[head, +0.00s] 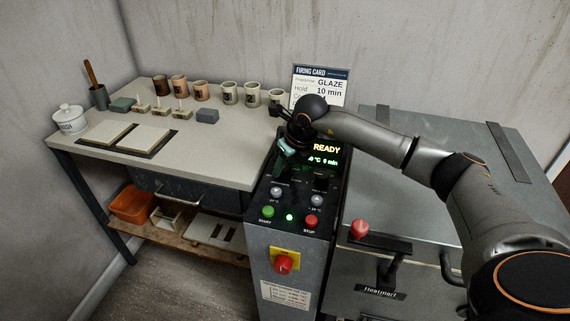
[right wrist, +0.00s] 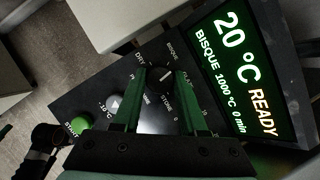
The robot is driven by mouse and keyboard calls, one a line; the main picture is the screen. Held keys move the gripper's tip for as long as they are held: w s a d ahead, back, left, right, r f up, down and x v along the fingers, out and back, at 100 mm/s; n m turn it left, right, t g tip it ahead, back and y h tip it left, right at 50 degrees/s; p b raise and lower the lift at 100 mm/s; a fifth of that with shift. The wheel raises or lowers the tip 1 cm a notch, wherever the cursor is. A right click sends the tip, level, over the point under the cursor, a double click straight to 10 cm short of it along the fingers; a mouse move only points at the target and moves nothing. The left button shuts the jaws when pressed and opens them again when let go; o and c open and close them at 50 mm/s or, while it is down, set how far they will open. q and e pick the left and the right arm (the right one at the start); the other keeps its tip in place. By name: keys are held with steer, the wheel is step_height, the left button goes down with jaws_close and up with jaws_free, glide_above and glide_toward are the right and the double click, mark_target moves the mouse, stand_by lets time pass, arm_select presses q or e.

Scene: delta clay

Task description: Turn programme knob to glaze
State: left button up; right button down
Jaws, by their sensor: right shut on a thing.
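The programme knob (right wrist: 160,79) is a dark round knob with a white pointer line, on the black sloping control panel (right wrist: 78,88). In the right wrist view its printed labels, partly hidden, include BISQUE and STONE. My right gripper (right wrist: 162,76) is shut on the knob, with one green finger on each side. The display (right wrist: 240,80) reads 20 °C, READY, BISQUE 1000 °C 0 min. In the head view my right gripper (head: 289,143) is over the upper left of the panel and hides the knob. My left gripper is not in view.
The firing card (head: 320,82) behind the panel reads GLAZE, Hold 10 min. Green START (head: 268,211) and red STOP (head: 311,221) buttons and a red rotary switch (head: 284,263) are below. The kiln (head: 390,210) stands right; a workbench (head: 225,150) with several cups stands left.

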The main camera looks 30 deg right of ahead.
steer(key=m+h, duration=0.1)
steer(key=m, duration=0.2)
steer(key=shift+a+m, duration=0.1)
steer(key=shift+m, duration=0.3)
steer(key=m+h, duration=0.1)
steer(key=m, duration=0.2)
steer(key=shift+m+g+h, duration=0.3)
steer(key=shift+h, duration=0.1)
steer(key=shift+m, duration=0.3)
steer(key=shift+c, duration=2.2)
jaws_free()
